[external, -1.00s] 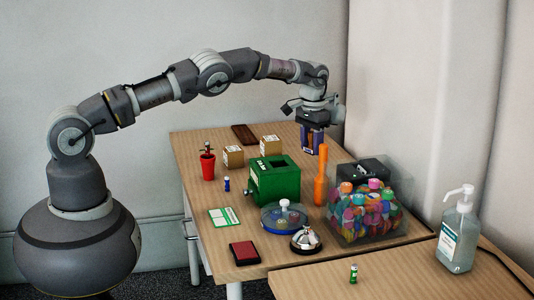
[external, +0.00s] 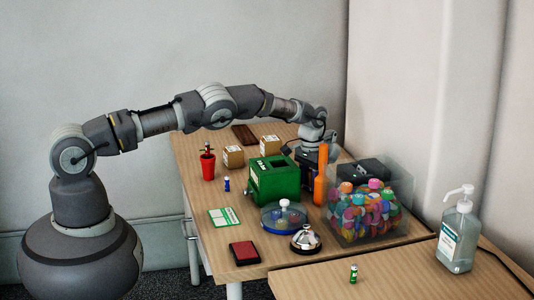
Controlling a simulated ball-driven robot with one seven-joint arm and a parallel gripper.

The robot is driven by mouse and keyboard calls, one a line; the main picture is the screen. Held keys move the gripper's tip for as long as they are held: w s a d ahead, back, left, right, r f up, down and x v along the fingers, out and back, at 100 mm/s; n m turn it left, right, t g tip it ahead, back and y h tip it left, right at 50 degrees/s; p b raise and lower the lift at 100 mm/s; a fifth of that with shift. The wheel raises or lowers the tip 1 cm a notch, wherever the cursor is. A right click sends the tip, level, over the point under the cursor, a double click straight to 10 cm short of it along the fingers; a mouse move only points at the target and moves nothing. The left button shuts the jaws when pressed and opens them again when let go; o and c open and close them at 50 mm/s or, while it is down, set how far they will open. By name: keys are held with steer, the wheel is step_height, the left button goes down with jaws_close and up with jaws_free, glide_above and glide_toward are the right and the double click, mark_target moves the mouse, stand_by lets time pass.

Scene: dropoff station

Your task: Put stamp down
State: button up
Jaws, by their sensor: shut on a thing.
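My gripper (external: 311,183) is at the right back of the wooden table (external: 205,240), pointing down, just behind the green box and the orange stick. It is shut on the stamp, which is mostly hidden at this size and angle. The gripper's lower end is at or close to the table top; I cannot tell whether the stamp touches it. A red ink pad (external: 245,253) lies at the table's front edge, well away from my gripper.
The green box (external: 274,180) and orange stick (external: 319,186) stand close in front of my gripper. A clear bin of colourful caps (external: 345,225) is to the right. A bell (external: 305,240) is in front.

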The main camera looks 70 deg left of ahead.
mark_target(309, 170)
steer(key=shift+f, duration=0.15)
steer(key=o, duration=1)
steer(key=shift+o, duration=0.2)
step_height(309, 170, up, 12)
steer(key=p, duration=0.4)
steer(key=shift+p, duration=0.35)
steer(key=shift+r, duration=0.25)
